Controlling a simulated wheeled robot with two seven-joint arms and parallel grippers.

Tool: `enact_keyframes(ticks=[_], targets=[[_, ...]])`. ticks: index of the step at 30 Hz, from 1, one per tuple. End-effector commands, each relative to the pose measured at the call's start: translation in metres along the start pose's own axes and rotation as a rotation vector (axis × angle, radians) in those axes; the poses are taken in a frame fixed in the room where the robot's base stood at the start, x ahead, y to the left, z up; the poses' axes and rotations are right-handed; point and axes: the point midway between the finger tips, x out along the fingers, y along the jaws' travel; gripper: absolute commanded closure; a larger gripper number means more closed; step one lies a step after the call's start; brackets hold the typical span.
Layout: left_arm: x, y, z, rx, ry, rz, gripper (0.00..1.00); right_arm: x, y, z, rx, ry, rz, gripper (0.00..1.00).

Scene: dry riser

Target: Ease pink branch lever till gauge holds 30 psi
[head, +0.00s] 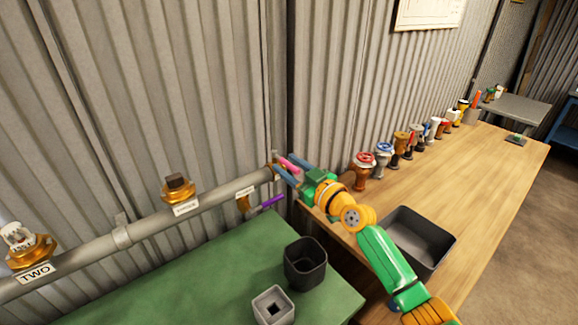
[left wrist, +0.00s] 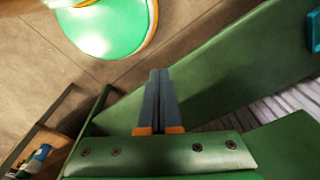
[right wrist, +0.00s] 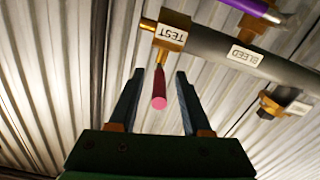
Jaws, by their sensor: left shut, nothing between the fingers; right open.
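The pink lever (head: 290,164) is at the far right end of the grey pipe (head: 215,196). In the right wrist view the pink lever (right wrist: 159,90) hangs from a brass fitting labelled TEST (right wrist: 172,36). My right gripper (right wrist: 160,76) is open, with one finger on each side of the lever and gaps showing. In the head view my right gripper (head: 286,167) reaches the pipe end. My left gripper (left wrist: 161,72) is shut and empty, away from the pipe.
A purple lever (head: 270,201) sits just left of the pink one; the BLEED label (right wrist: 244,57) is near it. A capped brass fitting (head: 178,190) is farther left. Several valves (head: 365,168) line the wooden table (head: 480,190).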

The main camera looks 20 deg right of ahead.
Motion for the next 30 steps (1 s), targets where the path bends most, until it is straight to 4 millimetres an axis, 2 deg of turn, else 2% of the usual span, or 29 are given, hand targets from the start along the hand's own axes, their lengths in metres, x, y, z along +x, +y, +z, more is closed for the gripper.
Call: enact_keyframes(ticks=[5, 6, 11, 30], targets=[[0.0, -0.0002, -0.0011, 0.0, 0.002, 0.0, 1.0, 0.0002, 0.0, 0.0003, 0.0, -0.001, 0.0, 0.52], [0.0, -0.0002, -0.0011, 0.0, 0.002, 0.0, 1.0, 0.0001, 0.0001, 0.0003, 0.0, -0.001, 0.0, 0.57], [0.0, -0.0002, -0.0013, 0.0, 0.003, 0.0, 1.0, 0.0, 0.0001, 0.0003, 0.0, -0.001, 0.0, 1.0], [0.0, -0.0006, -0.0019, -0.001, 0.004, -0.001, 1.0, -0.0001, 0.0003, 0.0002, 0.0, -0.001, 0.001, 1.0]])
